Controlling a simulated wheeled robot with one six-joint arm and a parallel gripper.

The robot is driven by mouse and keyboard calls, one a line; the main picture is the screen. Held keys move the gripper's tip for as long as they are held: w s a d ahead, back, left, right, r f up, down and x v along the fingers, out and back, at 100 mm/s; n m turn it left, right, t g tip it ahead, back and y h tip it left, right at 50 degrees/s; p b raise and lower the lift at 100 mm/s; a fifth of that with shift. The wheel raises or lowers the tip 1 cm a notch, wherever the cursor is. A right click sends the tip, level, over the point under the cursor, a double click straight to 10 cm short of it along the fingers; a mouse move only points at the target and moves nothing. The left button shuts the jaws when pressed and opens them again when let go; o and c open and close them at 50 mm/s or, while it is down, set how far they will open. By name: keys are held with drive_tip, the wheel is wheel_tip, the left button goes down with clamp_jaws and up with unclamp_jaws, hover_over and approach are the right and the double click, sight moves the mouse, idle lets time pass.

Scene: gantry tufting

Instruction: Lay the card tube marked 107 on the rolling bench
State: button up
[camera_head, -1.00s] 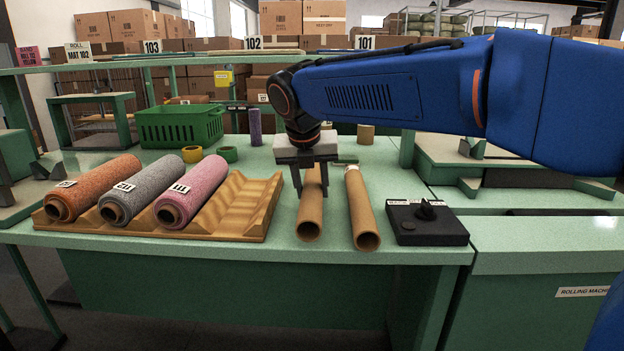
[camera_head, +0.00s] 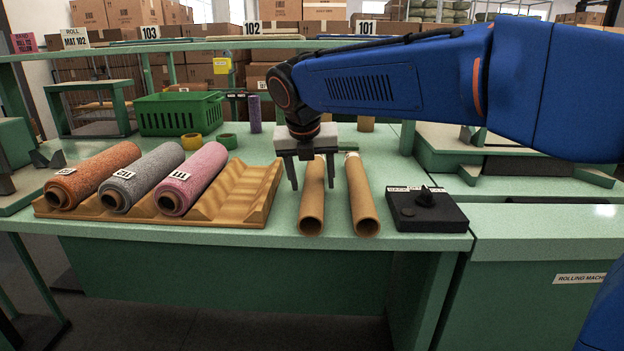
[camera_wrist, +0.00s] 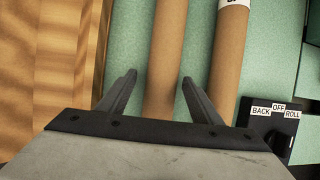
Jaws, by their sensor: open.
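Two brown card tubes lie side by side on the green bench top (camera_head: 270,242), pointing towards me. My gripper (camera_head: 311,186) is open above the left card tube (camera_head: 311,216), one finger on each side of it. In the wrist view my open fingers (camera_wrist: 159,77) straddle that tube (camera_wrist: 168,35), with clear gaps beside it. The right card tube (camera_head: 362,208) lies apart from it. In the wrist view the right tube (camera_wrist: 230,50) has a white label at its far end, cut off and unreadable. I see no mark on the left tube, and cannot tell which is 107.
A wooden cradle (camera_head: 232,222) left of the tubes holds orange, grey and pink rolls (camera_head: 190,180). A black switch box (camera_head: 428,212) stands close on the right. A green crate (camera_head: 180,114) and tape rings are behind. A "ROLLING MACHINE" label (camera_head: 580,278) marks the right-hand unit.

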drive_tip(key=v, duration=1.7)
drive_tip(key=shift+r, duration=0.15)
drive_tip(key=shift+s, duration=0.1)
